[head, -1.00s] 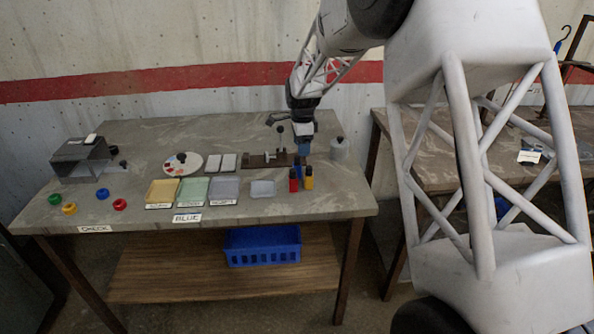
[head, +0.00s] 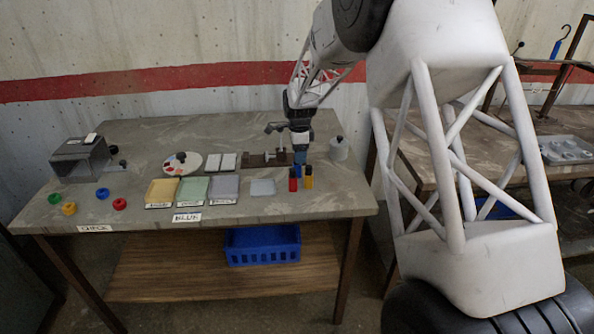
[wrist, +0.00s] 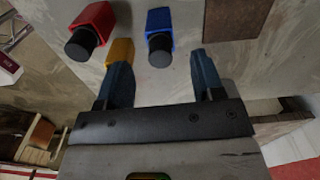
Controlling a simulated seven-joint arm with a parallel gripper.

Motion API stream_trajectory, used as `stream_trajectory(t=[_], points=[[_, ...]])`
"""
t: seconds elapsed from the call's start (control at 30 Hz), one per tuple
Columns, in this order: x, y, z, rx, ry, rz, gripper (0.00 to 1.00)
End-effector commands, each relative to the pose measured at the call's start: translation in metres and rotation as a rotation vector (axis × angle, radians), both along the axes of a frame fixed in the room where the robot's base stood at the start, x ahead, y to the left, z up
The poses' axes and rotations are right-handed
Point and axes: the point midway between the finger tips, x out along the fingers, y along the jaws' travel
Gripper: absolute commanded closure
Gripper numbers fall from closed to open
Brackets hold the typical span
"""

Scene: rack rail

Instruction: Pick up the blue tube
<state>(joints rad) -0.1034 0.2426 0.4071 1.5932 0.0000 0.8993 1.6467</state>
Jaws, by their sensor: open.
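The blue tube (wrist: 158,22) has a black cap and stands in the wrist view just past my open fingertips, in line with the gap between them. My gripper (wrist: 160,62) is open and empty, and its left finger overlaps part of the yellow tube (wrist: 120,49). The red tube (wrist: 95,18), also black-capped, stands left of the blue one. In the head view, my gripper (head: 299,158) is low over the table behind the red tube (head: 293,181) and yellow tube (head: 308,179). The blue tube is mostly hidden there.
A pale small tray (head: 262,188) and yellow, green and grey-blue trays (head: 224,189) lie left of the tubes. The table's right front corner is clear.

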Motion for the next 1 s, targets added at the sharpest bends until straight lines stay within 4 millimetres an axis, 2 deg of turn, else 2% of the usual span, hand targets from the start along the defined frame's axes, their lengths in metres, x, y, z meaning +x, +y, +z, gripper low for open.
stream_trajectory(t=[0.43, 0.8, 1.0], points=[[0.000, 0.000, -0.005, 0.000, 0.001, 0.000, 0.38], [0.002, 0.001, -0.042, 0.000, 0.000, 0.000, 0.38], [0.002, 0.001, -0.053, 0.000, 0.000, 0.000, 0.38]])
